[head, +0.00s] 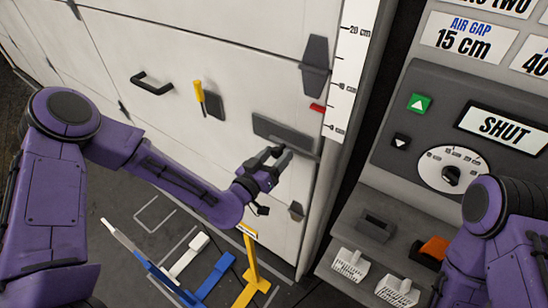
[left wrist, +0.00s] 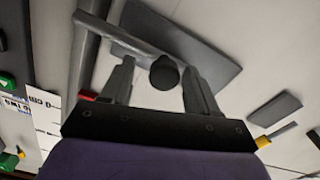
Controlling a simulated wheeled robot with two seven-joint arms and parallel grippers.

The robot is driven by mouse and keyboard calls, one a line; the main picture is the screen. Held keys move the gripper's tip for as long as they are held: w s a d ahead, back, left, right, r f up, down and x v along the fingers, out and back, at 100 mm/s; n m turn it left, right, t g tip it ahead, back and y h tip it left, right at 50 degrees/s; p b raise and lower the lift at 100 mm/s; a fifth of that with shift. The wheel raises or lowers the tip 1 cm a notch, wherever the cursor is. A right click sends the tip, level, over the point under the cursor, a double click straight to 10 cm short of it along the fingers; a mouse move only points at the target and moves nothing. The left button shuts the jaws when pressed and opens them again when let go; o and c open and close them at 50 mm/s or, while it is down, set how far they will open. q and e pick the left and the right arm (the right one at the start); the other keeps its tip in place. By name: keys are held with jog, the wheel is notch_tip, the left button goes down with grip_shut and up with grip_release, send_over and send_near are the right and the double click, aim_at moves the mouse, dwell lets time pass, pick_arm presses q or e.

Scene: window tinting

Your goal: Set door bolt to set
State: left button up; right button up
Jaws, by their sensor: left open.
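The door bolt is a dark plate (head: 283,133) on the white door, with a grey bar and a dark round knob. In the left wrist view the bar (left wrist: 115,36) runs slantwise from the knob (left wrist: 164,73) past the plate (left wrist: 180,45) to a grey upright strip. My left gripper (head: 280,158) is at the bolt, just below the plate. In the left wrist view its open fingers (left wrist: 160,82) stand on either side of the knob, with gaps showing. I cannot tell the bolt's exact setting. My right gripper is out of view; only my right arm shows.
A yellow-handled tool (head: 199,91) and a black handle (head: 152,80) are on the door. Right of the door stand a scale strip (head: 345,68) and a control panel with a dial (head: 452,170) and a SHUT sign (head: 502,130). Blue and yellow pieces (head: 213,275) are below the door.

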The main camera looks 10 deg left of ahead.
pick_arm(q)
jog(key=shift+s+a+f, duration=0.1)
jog(key=shift+s+a, duration=0.1)
jog(key=shift+s, duration=0.1)
jog(key=b+v, duration=0.1)
jog(key=v, duration=0.9)
jog(key=shift+d+b, duration=0.2)
jog(key=shift+b, duration=0.15)
jog(key=s+a+f+n+g+y, duration=0.3)
jog(key=s+f+n+g, duration=0.1)
jog(key=f, duration=0.6)
jog(key=s+a+f+n+g+y, duration=0.3)
jog(key=s+a+f+n+g, duration=0.1)
jog(key=f, duration=0.5)
jog(key=s+a+f+g+y+b, duration=0.1)
jog(key=s+a+f+g, duration=0.2)
jog(key=s+f, duration=0.2)
jog(key=s+a+f+g+y, duration=0.2)
jog(key=s+a+f, duration=0.2)
jog(key=s, duration=0.6)
jog(key=shift+s+f+m+g+y+b, duration=0.2)
jog(key=shift+f+m+g+y+b, duration=0.1)
jog(key=shift+f+m+g+b, duration=0.15)
